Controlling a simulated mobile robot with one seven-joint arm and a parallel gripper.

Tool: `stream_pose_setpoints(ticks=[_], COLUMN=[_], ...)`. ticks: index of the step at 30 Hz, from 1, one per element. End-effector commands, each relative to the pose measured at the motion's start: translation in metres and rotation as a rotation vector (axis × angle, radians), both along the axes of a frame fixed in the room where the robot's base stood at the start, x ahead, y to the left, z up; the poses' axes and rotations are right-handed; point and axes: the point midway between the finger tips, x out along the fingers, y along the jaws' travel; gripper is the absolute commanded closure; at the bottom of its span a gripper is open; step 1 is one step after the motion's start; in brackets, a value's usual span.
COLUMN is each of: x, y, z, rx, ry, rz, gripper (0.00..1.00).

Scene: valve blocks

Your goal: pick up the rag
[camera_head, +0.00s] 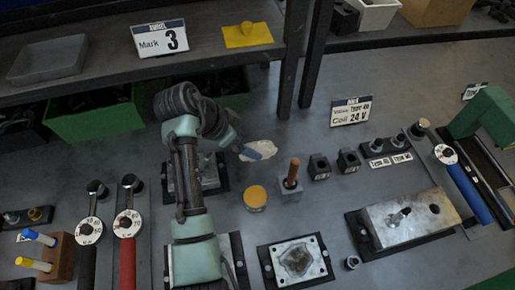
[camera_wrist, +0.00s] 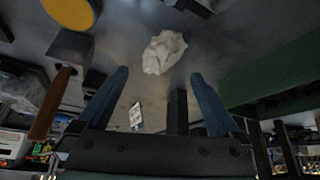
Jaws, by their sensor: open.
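The rag (camera_head: 266,147) is a white, crumpled cloth lying on the grey bench, right of my arm and left of the wooden-handled tool. In the wrist view the rag (camera_wrist: 163,52) lies beyond my fingertips, near the middle of the upper part. My gripper (camera_wrist: 158,85) is open and empty, with its two blue fingers apart and the rag roughly in line with the gap. In the head view my gripper (camera_head: 254,152) shows as a blue finger overlapping the rag; I cannot tell whether it touches. Part of the rag is hidden behind it.
A yellow-lidded tin (camera_head: 255,195) and a wooden-handled tool (camera_head: 292,175) stand close to the rag. Small black blocks (camera_head: 319,167) are to their right. A green bin (camera_head: 95,122) sits under the shelf (camera_head: 215,30). A shelf post (camera_head: 313,60) rises behind.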

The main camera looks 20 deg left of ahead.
Motion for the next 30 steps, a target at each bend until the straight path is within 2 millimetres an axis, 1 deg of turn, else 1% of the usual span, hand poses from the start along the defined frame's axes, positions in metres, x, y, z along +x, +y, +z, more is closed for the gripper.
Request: stream_pose_setpoints(ticks=[1, 5, 7, 12, 15, 18, 23, 24, 25, 29, 30], x=[0.002, 0.005, 0.008, 0.019, 0.024, 0.026, 0.026, 0.026, 0.026, 0.026, 0.026], y=[-0.002, -0.004, -0.006, -0.014, -0.016, -0.017, -0.017, -0.017, -0.017, -0.017, -0.017], z=[-0.005, -0.011, -0.017, -0.041, -0.050, -0.053, -0.053, -0.053, -0.053, -0.053, -0.053], rx=[0.000, 0.000, 0.000, -0.001, 0.001, 0.001, 0.001, 0.001, 0.001, 0.001, 0.001], ry=[0.002, 0.001, 0.001, 0.003, 0.001, -0.001, -0.001, -0.001, -0.001, -0.001, -0.001], rz=[-0.002, -0.001, -0.001, 0.000, 0.000, 0.001, 0.001, 0.001, 0.001, 0.001, 0.001], gripper=[0.00, 0.00, 0.00, 0.00, 0.00, 0.00, 0.00, 0.02, 0.07, 0.31, 0.38])
